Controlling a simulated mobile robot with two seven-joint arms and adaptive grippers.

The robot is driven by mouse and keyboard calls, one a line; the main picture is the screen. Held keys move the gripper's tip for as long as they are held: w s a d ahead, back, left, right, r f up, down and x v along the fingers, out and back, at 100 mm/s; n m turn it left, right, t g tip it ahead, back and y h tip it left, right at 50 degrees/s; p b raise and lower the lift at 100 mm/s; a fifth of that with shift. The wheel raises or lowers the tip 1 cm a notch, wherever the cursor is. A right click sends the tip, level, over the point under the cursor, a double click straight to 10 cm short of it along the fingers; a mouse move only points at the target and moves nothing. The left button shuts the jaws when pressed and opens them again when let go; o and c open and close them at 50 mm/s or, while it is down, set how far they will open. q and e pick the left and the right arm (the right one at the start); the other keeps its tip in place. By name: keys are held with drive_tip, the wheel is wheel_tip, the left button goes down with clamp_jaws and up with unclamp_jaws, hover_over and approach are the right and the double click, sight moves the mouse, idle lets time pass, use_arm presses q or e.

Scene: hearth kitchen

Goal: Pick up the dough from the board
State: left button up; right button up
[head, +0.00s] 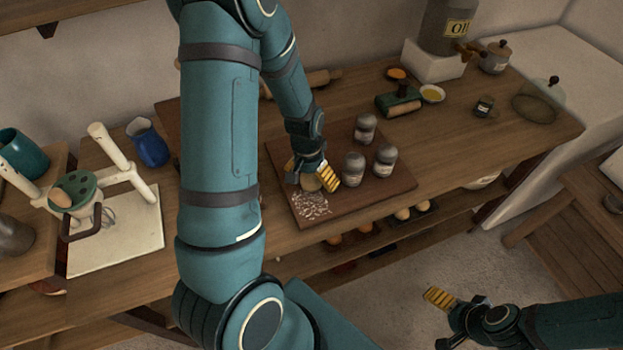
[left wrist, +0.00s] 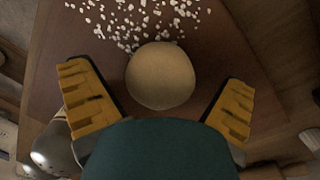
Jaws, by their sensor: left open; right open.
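The dough (left wrist: 160,75) is a pale round ball on the dark wooden board (left wrist: 55,85), between the open yellow fingers of my left gripper (left wrist: 160,100) in the left wrist view. A gap shows on both sides of it. In the head view the dough (head: 311,184) is partly hidden by my left gripper (head: 328,175), which is low over the board (head: 358,208). My right gripper (head: 452,316) is open and empty, away from the table at the lower right.
White crumbs (head: 311,206) lie on the board beside the dough. Three lidded jars, one of them a grey jar (head: 353,168), stand on the board close to my left gripper. A blue jug (head: 148,143) stands at the left.

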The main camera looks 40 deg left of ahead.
use_arm(q)
drive_tip(key=shift+f, duration=0.15)
drive_tip(key=c, duration=1)
